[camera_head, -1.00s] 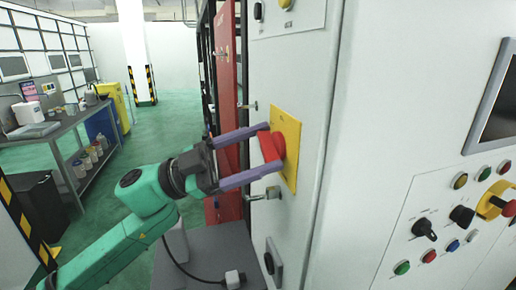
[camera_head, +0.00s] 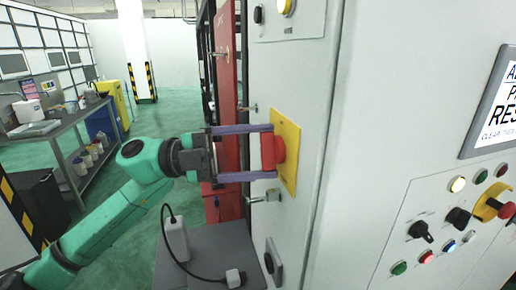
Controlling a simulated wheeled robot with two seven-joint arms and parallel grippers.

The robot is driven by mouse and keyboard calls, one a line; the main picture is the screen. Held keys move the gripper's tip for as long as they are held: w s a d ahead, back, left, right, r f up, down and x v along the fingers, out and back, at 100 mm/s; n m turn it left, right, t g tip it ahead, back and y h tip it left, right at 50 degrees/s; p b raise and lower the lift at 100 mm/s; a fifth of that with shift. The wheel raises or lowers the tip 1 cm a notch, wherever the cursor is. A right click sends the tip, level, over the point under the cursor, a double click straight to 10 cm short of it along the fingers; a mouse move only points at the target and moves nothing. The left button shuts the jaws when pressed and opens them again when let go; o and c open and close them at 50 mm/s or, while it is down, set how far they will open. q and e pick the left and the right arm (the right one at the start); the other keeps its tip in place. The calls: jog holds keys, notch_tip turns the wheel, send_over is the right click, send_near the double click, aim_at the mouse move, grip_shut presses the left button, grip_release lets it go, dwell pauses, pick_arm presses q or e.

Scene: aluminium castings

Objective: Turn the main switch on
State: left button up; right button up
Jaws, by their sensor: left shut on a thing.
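The main switch is a red rotary handle (camera_head: 279,150) on a yellow plate (camera_head: 291,133) fixed to the grey cabinet's side. My left gripper (camera_head: 262,152) comes in level from the left. Its two purple fingers lie above and below the red handle and are shut on it. The handle's grip now stands roughly upright between the fingertips. My right gripper is not in view.
A small metal latch (camera_head: 264,197) sticks out just below the plate. A control panel (camera_head: 425,225) with knobs, buttons and lit lamps is at right, under a lit screen (camera_head: 494,110). A red door (camera_head: 226,80) stands behind my gripper.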

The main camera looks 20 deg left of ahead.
pick_arm(q)
jog(key=shift+m+g+y, duration=0.3)
jog(key=shift+m+y, duration=0.3)
jog(key=shift+m, duration=1.1)
jog(key=shift+p, duration=0.3)
jog(key=o, duration=1.2)
